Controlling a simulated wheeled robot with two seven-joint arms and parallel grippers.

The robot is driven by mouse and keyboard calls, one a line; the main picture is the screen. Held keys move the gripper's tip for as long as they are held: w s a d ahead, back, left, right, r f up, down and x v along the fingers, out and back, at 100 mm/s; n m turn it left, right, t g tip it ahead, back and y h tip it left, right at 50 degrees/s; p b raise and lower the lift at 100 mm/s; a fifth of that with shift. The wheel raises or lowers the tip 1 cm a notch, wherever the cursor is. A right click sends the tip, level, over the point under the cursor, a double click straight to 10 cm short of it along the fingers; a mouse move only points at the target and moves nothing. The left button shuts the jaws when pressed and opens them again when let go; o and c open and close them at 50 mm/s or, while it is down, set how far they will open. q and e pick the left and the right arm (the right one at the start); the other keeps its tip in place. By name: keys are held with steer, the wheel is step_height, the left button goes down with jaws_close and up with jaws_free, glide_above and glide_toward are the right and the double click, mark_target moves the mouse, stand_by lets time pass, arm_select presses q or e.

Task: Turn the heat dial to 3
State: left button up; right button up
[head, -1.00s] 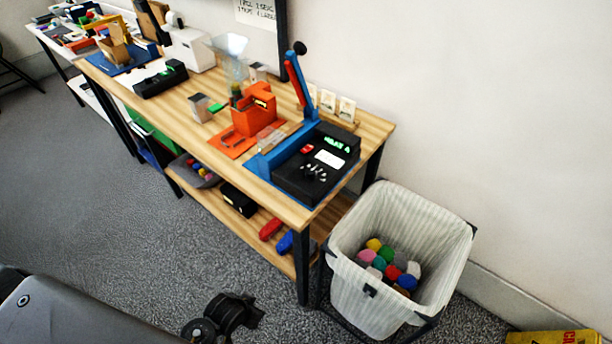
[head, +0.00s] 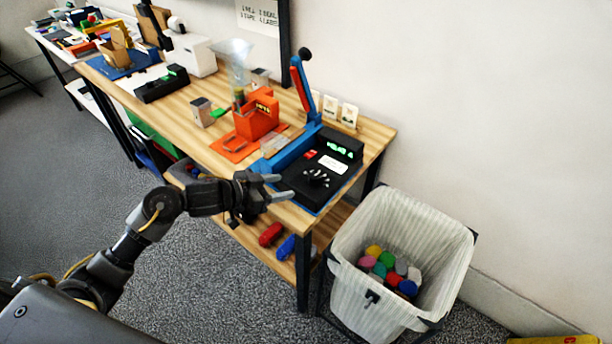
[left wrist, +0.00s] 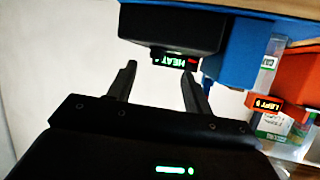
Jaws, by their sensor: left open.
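The heat sealer is a black box (head: 330,163) with a blue base and a blue-and-red lever, at the right end of the wooden table. Its dial (head: 317,178) is a dark knob ringed by pale marks on the top face; its setting is too small to read. A green display glows on the box, and in the left wrist view the display (left wrist: 176,62) reads HEAT with an unclear figure. My left gripper (head: 278,187) is open and empty at the table's front edge, just left of the box and apart from the dial. My right gripper is not in view.
A white-lined bin (head: 400,240) with several coloured caps stands right of the table. An orange device (head: 257,115) and small cards (head: 340,110) stand near the sealer. Red and blue items lie on the lower shelf.

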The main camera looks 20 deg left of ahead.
mark_target(312, 176)
arm_select(q)
steer(key=shift+m+g+h, duration=0.3)
steer(key=shift+g+h, duration=0.1)
steer(key=shift+h, duration=0.1)
steer(key=w+d, duration=0.2)
steer(key=w+d+f, duration=0.1)
steer(key=w, duration=0.1)
steer(key=w+d+p, duration=0.1)
steer(key=w+d, duration=0.1)
steer(key=w, duration=0.1)
steer(key=shift+d+f, duration=0.25)
steer(key=shift+d, duration=0.05)
steer(key=shift+w+d+f, duration=0.3)
steer(key=shift+w+d, duration=0.15)
steer(key=shift+w, duration=0.05)
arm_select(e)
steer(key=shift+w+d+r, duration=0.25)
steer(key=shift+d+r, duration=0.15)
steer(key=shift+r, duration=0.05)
arm_select(q)
steer(key=shift+s+a, duration=0.1)
steer(key=shift+a, duration=0.05)
